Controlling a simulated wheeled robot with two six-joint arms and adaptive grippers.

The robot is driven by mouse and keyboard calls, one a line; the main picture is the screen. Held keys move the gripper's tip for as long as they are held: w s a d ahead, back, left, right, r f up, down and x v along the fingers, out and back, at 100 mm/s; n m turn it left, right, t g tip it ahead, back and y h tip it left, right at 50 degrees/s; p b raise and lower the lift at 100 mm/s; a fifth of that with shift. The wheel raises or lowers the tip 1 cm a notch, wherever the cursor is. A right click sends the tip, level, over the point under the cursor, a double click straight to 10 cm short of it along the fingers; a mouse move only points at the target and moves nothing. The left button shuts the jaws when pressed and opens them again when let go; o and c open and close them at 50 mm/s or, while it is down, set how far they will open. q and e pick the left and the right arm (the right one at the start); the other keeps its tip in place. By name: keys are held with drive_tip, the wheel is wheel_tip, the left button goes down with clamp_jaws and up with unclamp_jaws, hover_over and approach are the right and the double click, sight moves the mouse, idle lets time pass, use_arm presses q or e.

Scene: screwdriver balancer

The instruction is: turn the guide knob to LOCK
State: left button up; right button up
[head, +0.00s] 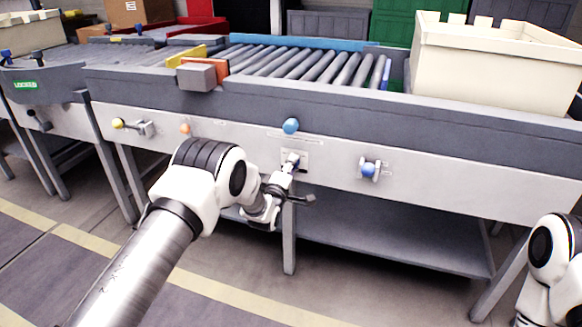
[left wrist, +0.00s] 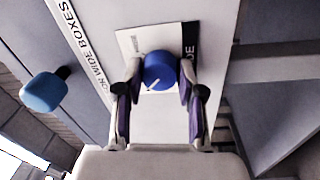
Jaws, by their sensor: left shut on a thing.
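The guide knob (left wrist: 160,66) is a round blue knob with a short white mark on its face. In the left wrist view the mark points toward the lower left. My left gripper (left wrist: 160,74) is shut on the knob, one finger on each side. In the head view my left gripper (head: 290,166) is at the table's front panel and mostly hides the knob. My right gripper is out of view.
A blue button (head: 290,126) sticks out just above the knob. Another blue knob (head: 368,170) is to the right. A yellow-tipped lever (head: 118,123) and an orange button (head: 185,129) are to the left. A cream crate (head: 490,70) stands on the conveyor. A green LOCKED sign (head: 25,85) is far left.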

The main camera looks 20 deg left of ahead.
use_arm(q)
drive_tip(key=o, duration=1.1)
drive_tip(key=shift+o, duration=0.2)
drive_tip(key=s, duration=1.2)
drive_tip(key=shift+a+f, duration=0.2)
drive_tip(key=shift+f, duration=0.2)
